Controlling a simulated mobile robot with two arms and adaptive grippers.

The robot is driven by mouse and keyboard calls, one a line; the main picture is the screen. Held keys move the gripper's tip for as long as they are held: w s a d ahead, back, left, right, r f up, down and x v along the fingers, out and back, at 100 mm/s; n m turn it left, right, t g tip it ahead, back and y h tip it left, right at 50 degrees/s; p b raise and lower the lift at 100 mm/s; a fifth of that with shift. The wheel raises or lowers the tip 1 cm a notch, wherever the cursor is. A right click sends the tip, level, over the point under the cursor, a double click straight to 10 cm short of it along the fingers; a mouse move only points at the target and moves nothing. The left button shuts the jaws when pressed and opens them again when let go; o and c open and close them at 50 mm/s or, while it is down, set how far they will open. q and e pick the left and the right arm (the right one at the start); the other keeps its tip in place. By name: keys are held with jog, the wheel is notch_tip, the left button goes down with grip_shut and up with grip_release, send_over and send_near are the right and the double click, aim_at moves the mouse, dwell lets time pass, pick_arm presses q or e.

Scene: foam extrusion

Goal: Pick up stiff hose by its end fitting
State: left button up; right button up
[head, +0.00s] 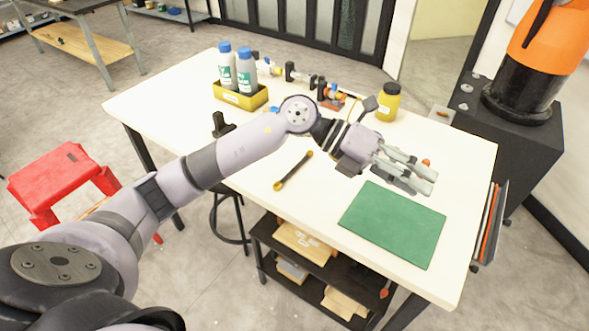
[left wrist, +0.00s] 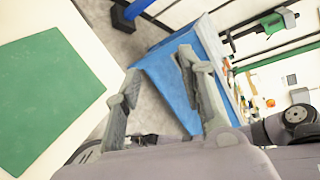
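A short dark hose (head: 293,171) with a yellow-brass fitting at each end lies on the white table. Its near fitting (head: 279,186) points toward the table's front edge and its far fitting (head: 309,154) toward the back. My left gripper (head: 432,182) is above the table to the right of the hose, near the green mat, with its fingers pointing right, away from the hose. In the left wrist view the fingers (left wrist: 160,63) are apart with nothing held between them. The hose does not show in that view. My right gripper is not in view.
A green mat (head: 392,224) lies on the white table (head: 300,214) at the right. A yellow tray (head: 240,97) with two bottles, a yellow jar (head: 388,102) and several fittings stand along the back. The table around the hose is clear. A red stool (head: 62,178) stands left.

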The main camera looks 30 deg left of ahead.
pick_arm(q)
jog(key=w+a+f+y, duration=0.1)
jog(key=a+f+y, duration=0.15)
jog(key=a, duration=0.25)
jog(key=w+a+f+y, duration=0.2)
jog(key=a+y, duration=0.2)
jog(key=a, duration=0.1)
jog(key=n+g+y+p, duration=0.1)
jog(key=n+y+p, duration=0.15)
jog(key=y, duration=0.55)
send_over(277, 184)
notch_tip(277, 184, down, 9)
jog(key=shift+a+r, duration=0.1)
jog(key=shift+a, duration=0.05)
jog(key=f+p, duration=0.1)
jog(key=f, duration=0.1)
jog(key=f+p, duration=0.1)
jog(key=f, duration=0.2)
jog(key=shift+d+p, duration=0.2)
jog(key=shift+p, duration=0.15)
jog(key=shift+f, duration=0.25)
jog(key=shift+c, duration=0.3)
grip_shut()
jog(key=shift+r, duration=0.1)
